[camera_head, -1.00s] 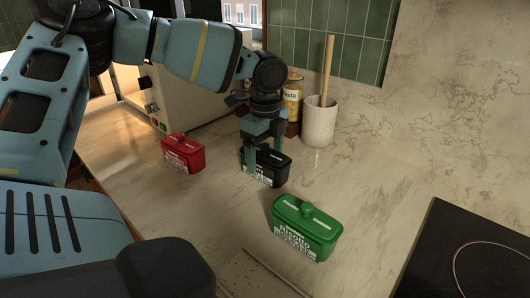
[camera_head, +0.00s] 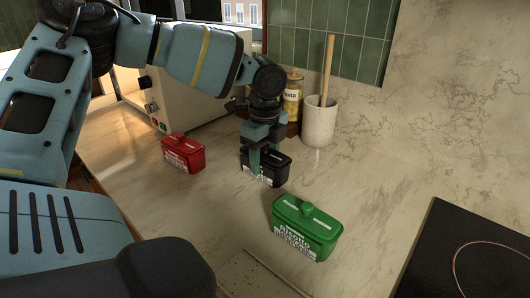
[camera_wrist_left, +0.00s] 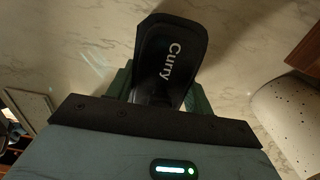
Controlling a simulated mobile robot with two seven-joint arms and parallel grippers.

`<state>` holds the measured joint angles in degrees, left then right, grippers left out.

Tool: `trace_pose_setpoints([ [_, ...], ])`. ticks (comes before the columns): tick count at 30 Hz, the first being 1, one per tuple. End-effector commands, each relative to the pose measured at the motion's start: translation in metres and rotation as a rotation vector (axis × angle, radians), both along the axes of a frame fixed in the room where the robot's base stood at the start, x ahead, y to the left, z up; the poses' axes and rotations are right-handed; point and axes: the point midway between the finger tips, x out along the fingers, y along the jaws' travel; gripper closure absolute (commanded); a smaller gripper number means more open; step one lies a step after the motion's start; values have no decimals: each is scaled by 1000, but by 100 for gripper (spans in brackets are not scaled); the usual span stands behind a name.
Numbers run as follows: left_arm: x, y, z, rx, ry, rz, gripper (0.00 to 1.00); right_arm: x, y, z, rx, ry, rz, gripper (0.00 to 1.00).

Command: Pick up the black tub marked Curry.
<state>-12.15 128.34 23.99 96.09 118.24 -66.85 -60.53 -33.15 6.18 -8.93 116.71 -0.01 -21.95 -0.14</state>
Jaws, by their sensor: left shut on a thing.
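The black tub marked Curry (camera_head: 274,170) stands on the marble counter between a red tub and a green tub. In the left wrist view its dark top with the white word Curry (camera_wrist_left: 170,65) faces the camera. My left gripper (camera_head: 263,158) reaches down from above and is shut on the black tub. Its fingers hide part of the tub in the head view. The tub appears to rest on the counter. My right gripper is not in view.
The red tub (camera_head: 183,153) stands to the left, and the green tub (camera_head: 306,228) stands nearer, to the right. A pale utensil crock (camera_head: 319,123) and a yellow-labelled jar (camera_head: 293,98) stand close behind. A black cooktop (camera_head: 470,255) is at right.

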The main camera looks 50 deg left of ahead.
Motion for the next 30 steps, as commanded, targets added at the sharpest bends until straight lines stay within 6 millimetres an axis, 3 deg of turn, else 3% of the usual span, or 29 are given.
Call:
trace_pose_setpoints([
  [5,1,0,10,0,-5,0,79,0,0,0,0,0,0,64],
  [18,1,0,85,0,-6,0,79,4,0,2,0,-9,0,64],
  [24,0,0,100,-1,-2,0,79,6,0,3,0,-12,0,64],
  [30,0,0,101,-1,-1,0,79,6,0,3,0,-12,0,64],
])
